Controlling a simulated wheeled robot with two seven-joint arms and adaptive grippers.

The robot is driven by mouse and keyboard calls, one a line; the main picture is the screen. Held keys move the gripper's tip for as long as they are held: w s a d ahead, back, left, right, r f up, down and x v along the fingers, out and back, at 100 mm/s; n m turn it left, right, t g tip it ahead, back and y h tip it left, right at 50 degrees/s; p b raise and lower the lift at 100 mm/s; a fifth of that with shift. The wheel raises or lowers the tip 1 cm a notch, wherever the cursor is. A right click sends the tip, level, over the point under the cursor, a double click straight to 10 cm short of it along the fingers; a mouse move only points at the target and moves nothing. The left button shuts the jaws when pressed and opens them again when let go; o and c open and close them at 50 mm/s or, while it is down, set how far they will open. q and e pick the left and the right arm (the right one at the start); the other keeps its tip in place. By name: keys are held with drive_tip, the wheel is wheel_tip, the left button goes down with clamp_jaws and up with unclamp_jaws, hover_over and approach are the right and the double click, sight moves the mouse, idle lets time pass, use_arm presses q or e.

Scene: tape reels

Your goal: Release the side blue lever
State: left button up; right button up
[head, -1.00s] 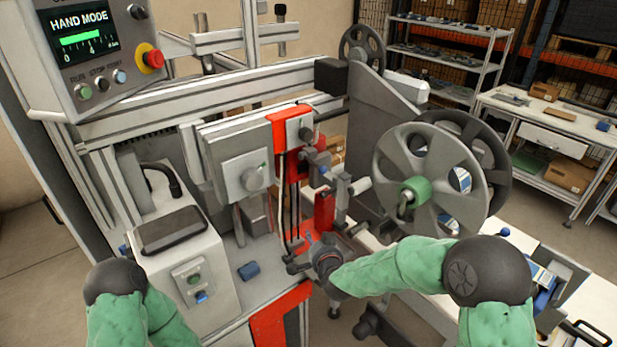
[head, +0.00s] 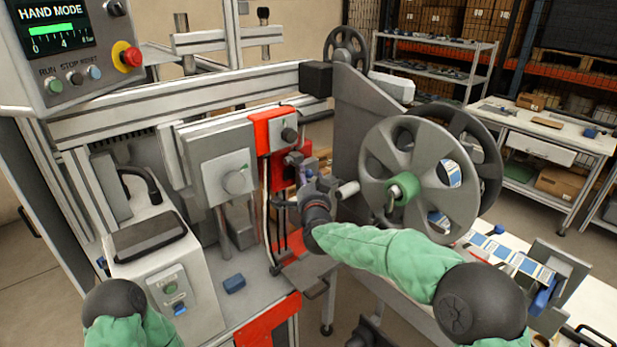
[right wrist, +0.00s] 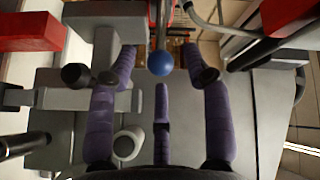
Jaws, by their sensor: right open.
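The side lever ends in a round blue knob (right wrist: 160,62) on a thin grey rod, seen in the right wrist view at upper centre. My right gripper (right wrist: 160,85) is open, its purple fingers spread to the left, right and below the knob. The knob lies in the gap between the outer fingers, and I see no finger closed on it. In the head view the right gripper (head: 302,183) is at the red-fronted machine head (head: 268,135), and it mostly hides the lever there. My left arm's elbow shows at bottom left, but its gripper is out of frame.
A large grey reel (head: 405,140) with a green hub stands just right of my right gripper. A control panel (head: 60,45) reading HAND MODE is at upper left. A blue block (head: 235,284) lies on the machine's grey deck. Metal posts and brackets crowd the lever.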

drive_tip(key=shift+w, duration=1.4)
clamp_jaws()
